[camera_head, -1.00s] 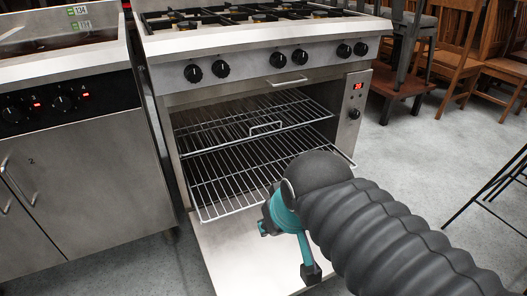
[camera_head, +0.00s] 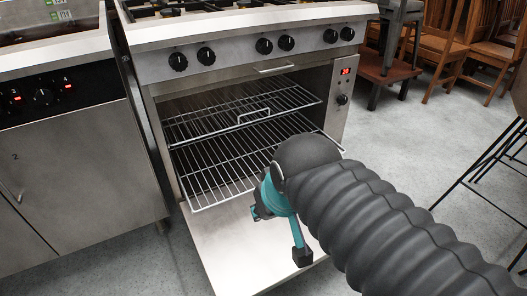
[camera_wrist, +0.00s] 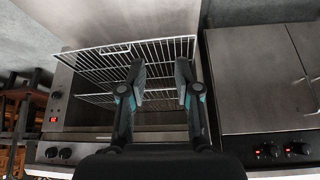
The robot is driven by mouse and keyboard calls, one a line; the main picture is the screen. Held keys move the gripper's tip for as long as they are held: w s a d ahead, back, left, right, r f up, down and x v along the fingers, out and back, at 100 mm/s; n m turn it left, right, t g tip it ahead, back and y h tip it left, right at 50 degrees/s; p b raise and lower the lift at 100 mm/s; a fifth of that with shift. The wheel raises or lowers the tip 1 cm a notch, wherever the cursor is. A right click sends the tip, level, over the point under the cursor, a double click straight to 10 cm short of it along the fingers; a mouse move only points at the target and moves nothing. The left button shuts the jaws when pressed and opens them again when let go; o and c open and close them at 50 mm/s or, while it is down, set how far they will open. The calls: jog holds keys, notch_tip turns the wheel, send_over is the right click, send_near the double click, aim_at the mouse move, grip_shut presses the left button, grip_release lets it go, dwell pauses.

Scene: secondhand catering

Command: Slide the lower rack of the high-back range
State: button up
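The high-back range (camera_head: 165,85) stands ahead with its oven door (camera_head: 225,240) folded down. Two wire racks show inside. The lower rack (camera_head: 215,175) reaches out past the oven mouth over the door, and the upper rack (camera_head: 205,118) sits above it with a raised wire loop. In the wrist view, which is upside down, the lower rack (camera_wrist: 85,65) lies just beyond my gripper (camera_wrist: 160,75). The two fingers are apart with nothing held between them. In the head view my arm covers the rack's front right part, and contact with the rack cannot be told.
A steel cabinet unit (camera_head: 75,165) with knobs stands close to the range's left. Wooden chairs (camera_head: 445,50) and a low wooden stand (camera_head: 392,72) are at the back right. A dark-legged stool (camera_head: 490,165) stands at the right. Grey floor (camera_head: 400,140) is clear right of the range.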

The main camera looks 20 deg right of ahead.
jog(key=w+d+f+m+t+y, duration=0.1)
jog(key=w+d+f+m+y, duration=0.2)
jog(key=w+d+f+m, duration=0.5)
jog(key=w+d+f+m+t+y, duration=0.15)
jog(key=w+d+f+y, duration=0.35)
jog(key=f, duration=0.8)
jog(key=w+d+f+m+t+y, duration=0.1)
jog(key=w+d+f+m+y, duration=0.1)
jog(key=w+d+f+m, duration=0.55)
jog(key=w+d+r+n+t+h, duration=0.1)
jog(key=w+d+n+t+h, duration=0.1)
jog(key=w+d+n+t, duration=0.4)
jog(key=shift+m+g, duration=0.45)
jog(key=shift+m, duration=0.45)
jog(key=x, duration=1.1)
jog(key=shift+w+d+f, duration=0.15)
jog(key=shift+w+f, duration=0.05)
jog(key=shift+f, duration=0.1)
grip_shut()
